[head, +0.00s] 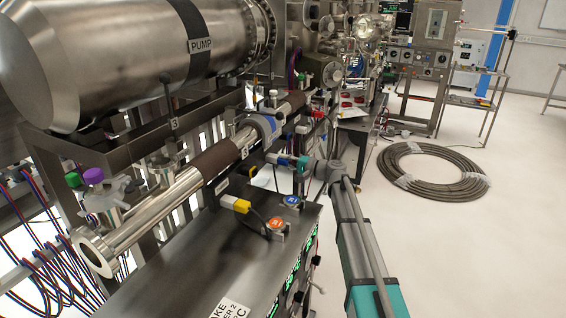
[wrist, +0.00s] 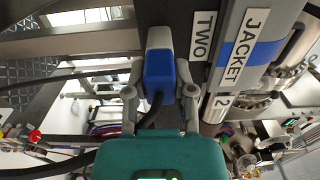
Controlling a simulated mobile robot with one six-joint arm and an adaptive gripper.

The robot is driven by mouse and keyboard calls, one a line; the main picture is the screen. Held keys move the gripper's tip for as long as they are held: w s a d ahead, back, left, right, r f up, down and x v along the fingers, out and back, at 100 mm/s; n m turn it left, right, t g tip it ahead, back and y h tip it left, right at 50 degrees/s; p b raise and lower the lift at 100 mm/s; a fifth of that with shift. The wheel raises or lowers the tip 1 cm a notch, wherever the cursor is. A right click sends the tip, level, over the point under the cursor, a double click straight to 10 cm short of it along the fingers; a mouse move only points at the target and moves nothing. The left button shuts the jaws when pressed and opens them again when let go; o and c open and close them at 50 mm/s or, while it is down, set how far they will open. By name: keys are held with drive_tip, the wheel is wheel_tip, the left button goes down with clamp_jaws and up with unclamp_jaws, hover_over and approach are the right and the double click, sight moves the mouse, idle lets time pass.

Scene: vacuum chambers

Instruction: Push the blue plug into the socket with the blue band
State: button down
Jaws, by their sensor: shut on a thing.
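The blue plug (wrist: 159,72) sits between the two fingers of my gripper (wrist: 161,80) in the wrist view, with a black cable trailing below it. My gripper is shut on it. A light grey part (wrist: 159,37) shows at the plug's far end, against a dark metal face. I cannot tell whether it is part of the plug or a socket, nor how deep anything sits. The socket with the blue band is not clearly visible. In the head view my gripper (head: 283,160) is small, beside the long pipe, and the plug is not clear there.
A pipe labelled JACKET (wrist: 247,45) with a blue strip runs close on the right, next to a TWO label (wrist: 203,38). A cable coil (head: 430,171) lies on the open floor.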

sight(289, 162)
drive_tip(key=shift+s+d, duration=0.1)
drive_tip(key=shift+d, duration=0.05)
drive_tip(key=shift+s+d, duration=0.2)
drive_tip(key=shift+d, duration=0.4)
drive_tip(key=shift+s+d, duration=0.25)
drive_tip(key=shift+d, duration=0.25)
drive_tip(key=shift+s+d, duration=0.25)
drive_tip(key=shift+d, duration=0.4)
drive_tip(key=shift+v, duration=0.95)
drive_tip(key=shift+w, duration=0.1)
